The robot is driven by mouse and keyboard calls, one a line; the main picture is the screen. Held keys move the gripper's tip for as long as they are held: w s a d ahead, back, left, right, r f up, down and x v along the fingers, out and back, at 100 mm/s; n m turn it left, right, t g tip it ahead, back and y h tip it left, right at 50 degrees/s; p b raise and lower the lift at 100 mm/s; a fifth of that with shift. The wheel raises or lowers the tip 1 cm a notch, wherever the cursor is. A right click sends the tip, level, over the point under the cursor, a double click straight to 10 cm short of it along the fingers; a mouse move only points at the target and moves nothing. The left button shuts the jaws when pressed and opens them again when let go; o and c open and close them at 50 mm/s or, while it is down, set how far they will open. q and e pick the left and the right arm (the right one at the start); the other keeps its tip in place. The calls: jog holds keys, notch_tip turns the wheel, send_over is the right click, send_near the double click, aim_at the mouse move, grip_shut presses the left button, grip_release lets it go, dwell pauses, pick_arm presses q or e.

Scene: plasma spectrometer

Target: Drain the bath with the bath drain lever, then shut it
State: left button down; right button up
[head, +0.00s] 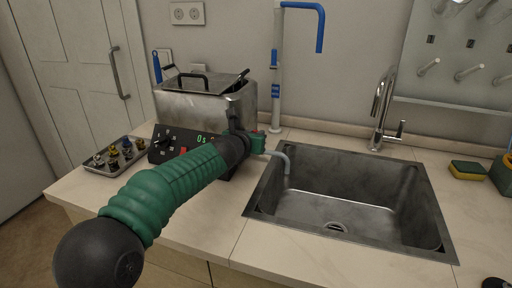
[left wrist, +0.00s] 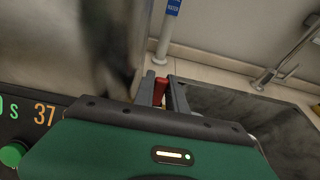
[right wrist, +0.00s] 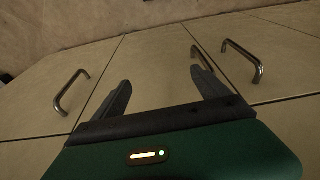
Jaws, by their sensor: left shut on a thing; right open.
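The bath is a steel box (head: 190,106) with a lid and a dark handle, left of the sink. Its grey drain spout (head: 280,156) curves over the sink's left edge; I cannot tell if liquid is flowing from it. My left gripper (head: 256,142) is at the bath's right side, by the spout. In the left wrist view the red drain lever (left wrist: 160,90) stands between the fingers (left wrist: 163,92), which are shut on it. The arm hides much of the lever and valve in the head view. My right gripper (right wrist: 158,95) is open and empty, facing cabinet doors.
The sink (head: 345,200) is empty, with a tap (head: 382,110) behind it. A tray of small parts (head: 115,157) is left of the bath's control panel (head: 170,142). A blue-handled stand pipe (head: 277,90) rises behind. A sponge (head: 467,170) lies at the right.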

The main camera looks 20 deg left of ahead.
pick_arm(q)
jog(key=shift+s+f+t+b, duration=0.4)
jog(key=shift+t+b, duration=0.65)
jog(key=shift+b, duration=4.05)
jog(key=shift+s+f+t+b, duration=0.4)
jog(key=shift+t+b, duration=0.65)
jog(key=shift+b, duration=4)
jog(key=shift+r+b, duration=0.3)
jog(key=shift+b, duration=0.1)
jog(key=shift+r, duration=0.15)
jog(key=c, duration=1.6)
grip_release()
jog(key=shift+s, duration=0.1)
jog(key=shift+c, duration=0.2)
